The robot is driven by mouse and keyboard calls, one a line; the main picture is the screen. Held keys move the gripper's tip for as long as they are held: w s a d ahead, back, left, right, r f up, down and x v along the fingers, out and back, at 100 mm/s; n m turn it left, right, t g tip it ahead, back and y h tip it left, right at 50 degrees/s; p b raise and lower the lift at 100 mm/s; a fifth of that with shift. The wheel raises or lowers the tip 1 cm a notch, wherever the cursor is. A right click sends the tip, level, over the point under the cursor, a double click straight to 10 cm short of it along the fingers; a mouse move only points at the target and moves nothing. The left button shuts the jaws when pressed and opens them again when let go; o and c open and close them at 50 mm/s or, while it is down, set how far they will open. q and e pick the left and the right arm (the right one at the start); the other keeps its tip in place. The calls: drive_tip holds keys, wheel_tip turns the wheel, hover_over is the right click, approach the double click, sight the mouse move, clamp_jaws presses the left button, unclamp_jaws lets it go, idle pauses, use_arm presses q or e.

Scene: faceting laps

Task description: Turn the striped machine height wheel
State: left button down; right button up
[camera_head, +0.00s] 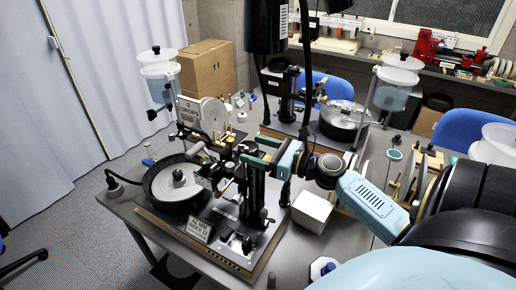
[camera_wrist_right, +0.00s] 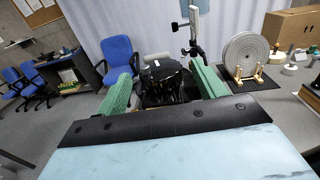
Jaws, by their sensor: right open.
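The near faceting machine (camera_head: 255,205) stands on a wooden base on the grey table, with a dark upright mast and a round black splash pan (camera_head: 177,184) at its left. My right gripper (camera_head: 259,151) reaches in from the right at the top of this mast. Its two green fingers are apart, one on each side of the mast top. In the right wrist view the open fingers (camera_wrist_right: 158,72) have a dark machine part (camera_wrist_right: 166,82) between them. I cannot clearly make out the height wheel or any stripes on it; the fingers partly hide that spot. My left gripper is not in view.
A second faceting machine (camera_head: 341,120) stands farther back on the table. A white box (camera_head: 312,210) sits below my right forearm. A grey disc on a stand (camera_wrist_right: 246,56) is right of the fingers in the wrist view.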

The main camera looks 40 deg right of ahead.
drive_tip(key=b+v, duration=0.1)
drive_tip(key=v, duration=1.2)
drive_tip(key=shift+s+d, duration=0.1)
drive_tip(key=shift+s, duration=0.05)
